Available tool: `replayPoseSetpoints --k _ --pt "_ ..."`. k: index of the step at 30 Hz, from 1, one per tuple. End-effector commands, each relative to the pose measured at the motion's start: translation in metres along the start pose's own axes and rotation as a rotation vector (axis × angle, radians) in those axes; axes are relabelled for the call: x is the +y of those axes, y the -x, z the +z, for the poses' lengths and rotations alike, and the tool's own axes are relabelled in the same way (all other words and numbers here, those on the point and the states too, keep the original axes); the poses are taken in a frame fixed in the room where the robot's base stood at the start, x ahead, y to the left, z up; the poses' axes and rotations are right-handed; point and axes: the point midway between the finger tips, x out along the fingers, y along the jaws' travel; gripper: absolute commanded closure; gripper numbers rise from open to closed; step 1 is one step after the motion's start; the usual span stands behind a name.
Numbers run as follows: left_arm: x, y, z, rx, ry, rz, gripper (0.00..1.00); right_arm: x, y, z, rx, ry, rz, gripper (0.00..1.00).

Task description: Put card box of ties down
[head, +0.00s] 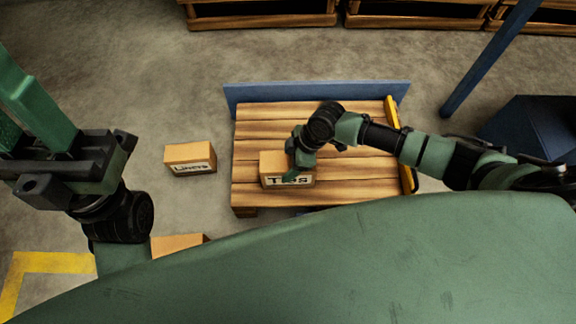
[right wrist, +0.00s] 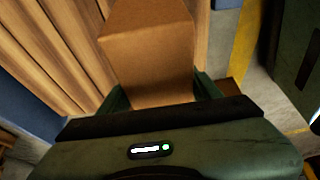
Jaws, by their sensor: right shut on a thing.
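The card box of ties (head: 271,165), a brown carton with a partly covered "TIES" label, is upright over the wooden slats of the pallet (head: 345,188), near its front left part. I cannot tell whether its underside touches the slats. My right gripper (head: 293,168) is shut on it from above. In the right wrist view the carton (right wrist: 148,60) sits between the two green fingers, with slats beyond it. My left gripper (head: 20,110) is at the left, raised near the camera, its green fingers apart and empty.
A carton labelled "LINERS" (head: 190,153) stands on the floor left of the pallet. Another carton (head: 177,243) is partly hidden below it. A blue board (head: 315,93) edges the pallet's back, and a yellow bar (head: 393,112) its right side. The slats behind the box are clear.

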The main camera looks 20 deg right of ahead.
Motion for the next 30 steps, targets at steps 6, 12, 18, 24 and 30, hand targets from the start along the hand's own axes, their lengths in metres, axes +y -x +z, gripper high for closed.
replayPoseSetpoints --k 6,12,18,24,30 --pt "0.0 -0.002 0.0 0.009 -0.001 0.004 0.64 0.001 -0.005 0.001 0.003 0.002 0.002 0.93" --pt "0.0 -0.001 0.001 0.01 -0.001 0.005 0.64 0.001 -0.007 0.002 0.002 0.001 0.002 0.93" --pt "0.0 -0.003 0.0 0.013 -0.002 0.006 0.64 0.0 -0.007 0.003 0.001 0.001 0.001 0.15" --pt "0.0 -0.003 0.0 0.013 -0.001 0.006 0.64 0.001 -0.007 0.003 0.001 0.001 0.001 0.15" --pt "0.0 -0.004 -0.001 -0.007 0.001 -0.004 0.64 0.001 0.012 0.001 0.0 0.0 0.003 0.15"
